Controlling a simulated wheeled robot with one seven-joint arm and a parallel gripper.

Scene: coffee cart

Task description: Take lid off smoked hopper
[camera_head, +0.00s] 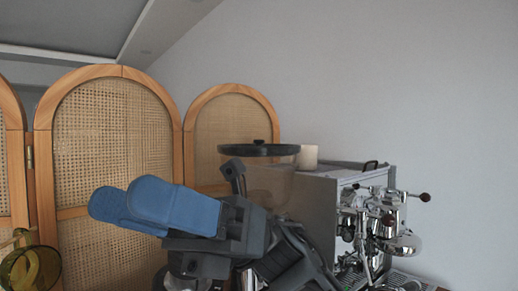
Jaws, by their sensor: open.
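The smoked hopper (272,180) stands in the middle of the head view, its see-through body partly hidden behind my arm. Its black round lid (240,150) sits flat on top, with a small knob at the centre. My gripper (118,203), with blue fingers, is in front and to the left of the hopper, lower than the lid. Its fingers point left, away from the hopper. It is open and I see nothing between the fingers. The lower part of the hopper is hidden by my arm.
A metal espresso machine (328,200) with chrome fittings stands right of the hopper. A pale cylinder (308,156) stands behind the lid's right edge. A cane folding screen (110,140) is at the left. A yellowish glass object (32,268) is at lower left. Space above the lid is clear.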

